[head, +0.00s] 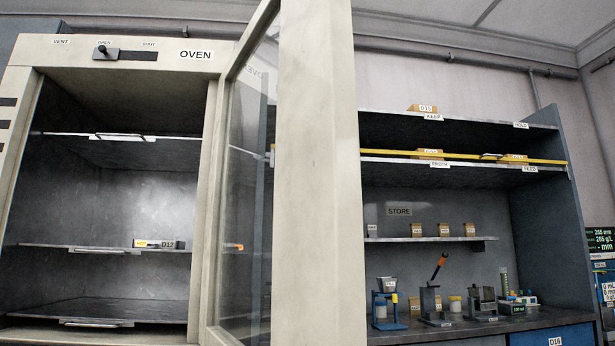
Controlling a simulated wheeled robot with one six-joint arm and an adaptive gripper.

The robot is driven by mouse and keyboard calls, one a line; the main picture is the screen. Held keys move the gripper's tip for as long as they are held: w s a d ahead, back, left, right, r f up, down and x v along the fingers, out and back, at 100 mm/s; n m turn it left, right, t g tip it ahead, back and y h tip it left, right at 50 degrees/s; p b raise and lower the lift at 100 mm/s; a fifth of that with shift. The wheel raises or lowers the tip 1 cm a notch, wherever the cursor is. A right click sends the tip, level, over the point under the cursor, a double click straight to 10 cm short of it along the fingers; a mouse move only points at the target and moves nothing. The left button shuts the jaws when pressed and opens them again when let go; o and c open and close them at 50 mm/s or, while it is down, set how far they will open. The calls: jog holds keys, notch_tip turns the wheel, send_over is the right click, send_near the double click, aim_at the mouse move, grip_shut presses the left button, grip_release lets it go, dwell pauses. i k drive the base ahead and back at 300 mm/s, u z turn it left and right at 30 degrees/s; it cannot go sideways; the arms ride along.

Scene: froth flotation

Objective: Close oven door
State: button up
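The oven (196,62) stands at the left, its front open and its dark cavity in view. Its door (318,180) is hinged on the right side of the opening and stands swung wide open toward me. The door has a cream frame and a glass pane (247,190); its edge fills the middle of the head view. A handle is not clearly visible. Inside the oven are shelves (100,247), and a small item labelled D12 (168,244) lies on the middle one. My gripper is not in view.
A green-text display (602,240) is at the far right.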

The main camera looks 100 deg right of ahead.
aim_at(318, 295)
jog(key=u, duration=0.05)
jog(key=k, duration=2.05)
jog(key=z, duration=1.5)
jog(key=i, duration=0.7)
jog(key=z, duration=0.1)
